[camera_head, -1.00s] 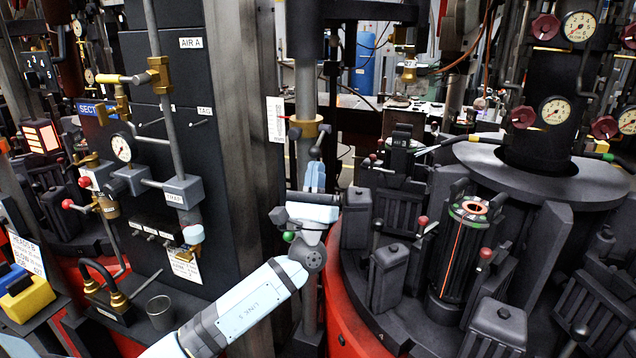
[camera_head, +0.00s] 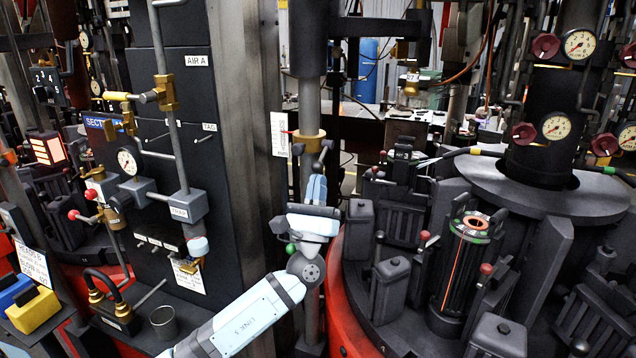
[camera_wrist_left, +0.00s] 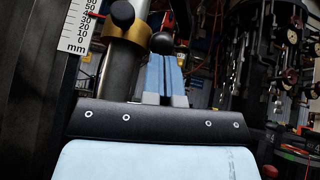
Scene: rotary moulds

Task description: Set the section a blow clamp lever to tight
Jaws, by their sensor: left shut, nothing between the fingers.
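A brass clamp collar (camera_head: 308,141) sits around a grey upright post in the middle of the head view. A short dark lever with a round knob (camera_head: 326,146) stands at its right side. In the left wrist view the brass collar (camera_wrist_left: 128,52) shows at upper left, with a black ball knob (camera_wrist_left: 162,43) beside it. My left gripper (camera_head: 317,187) is below the collar, its pale blue fingers pointing up, shut and empty. In the wrist view its fingertips (camera_wrist_left: 166,62) overlap the knob's lower edge; I cannot tell whether they touch. No tight marking is readable.
A white millimetre scale (camera_wrist_left: 80,22) stands left of the collar. A dark panel (camera_head: 187,100) with valves and a gauge (camera_head: 127,161) rises to the left. The round red-edged mould table (camera_head: 345,315) with dark moulds stands close on the right.

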